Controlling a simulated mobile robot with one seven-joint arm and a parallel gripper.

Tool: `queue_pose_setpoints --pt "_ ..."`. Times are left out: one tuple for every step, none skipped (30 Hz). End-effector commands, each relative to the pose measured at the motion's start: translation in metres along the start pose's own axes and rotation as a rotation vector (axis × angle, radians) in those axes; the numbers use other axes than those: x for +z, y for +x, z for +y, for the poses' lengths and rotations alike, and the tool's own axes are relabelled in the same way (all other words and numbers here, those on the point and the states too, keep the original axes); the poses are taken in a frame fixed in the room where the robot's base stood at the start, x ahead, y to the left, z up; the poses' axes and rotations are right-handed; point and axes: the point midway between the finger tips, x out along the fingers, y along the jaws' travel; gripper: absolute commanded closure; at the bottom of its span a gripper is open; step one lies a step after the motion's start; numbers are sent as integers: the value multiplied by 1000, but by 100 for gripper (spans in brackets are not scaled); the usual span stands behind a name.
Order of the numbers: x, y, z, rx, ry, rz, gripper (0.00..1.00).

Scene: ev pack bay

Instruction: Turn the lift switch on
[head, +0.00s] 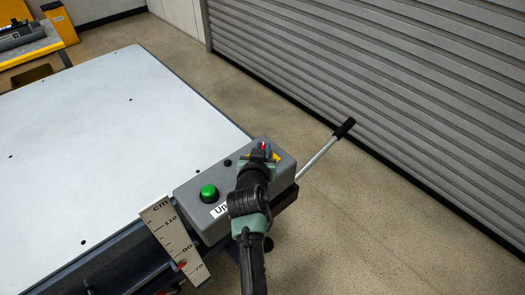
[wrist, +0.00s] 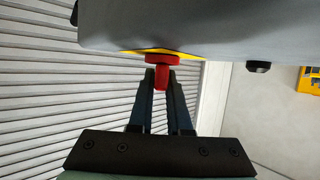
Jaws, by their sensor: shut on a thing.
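A grey control box (head: 187,192) sits at the near right corner of a lift table. A red rotary switch (wrist: 162,68) on a yellow plate (wrist: 190,55) sticks out of the box; a bit of its red (head: 263,146) shows in the head view. My gripper (wrist: 161,77) is shut on the red switch handle, with one finger on each side. In the head view my gripper (head: 261,153) covers most of the switch, and its marked positions are hidden. A green button (head: 208,192) sits left of it, beside a partly hidden label beginning "Up" (head: 220,210).
The white lift tabletop (head: 110,120) is bare and wide. A cm scale (head: 170,235) with a red pointer stands at its near edge. A lever with a black grip (head: 343,128) juts out right of the box. A grey roller shutter (head: 400,75) stands beyond clear floor.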

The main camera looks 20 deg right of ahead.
Motion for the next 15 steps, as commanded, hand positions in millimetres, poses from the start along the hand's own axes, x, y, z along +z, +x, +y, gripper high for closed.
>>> queue_pose_setpoints --pt "3 1 -2 10 6 1 100" --pt "3 1 -2 18 7 1 100" --pt "3 1 -2 27 13 0 100" --pt "3 1 -1 34 14 0 100" --pt "3 1 -1 40 17 0 100" --pt "2 1 -1 47 21 0 100" --pt "2 1 -1 51 22 -1 100" --pt "2 0 -1 55 23 -1 100" --pt "2 0 -1 58 25 -1 100" --pt "2 0 -1 61 27 -1 100" --pt "1 0 -1 64 28 0 100" --pt "1 0 -1 66 29 -1 100" --pt "1 0 0 68 29 -1 100" --pt "1 0 0 69 29 -1 100" --pt "1 0 0 70 30 -1 100"
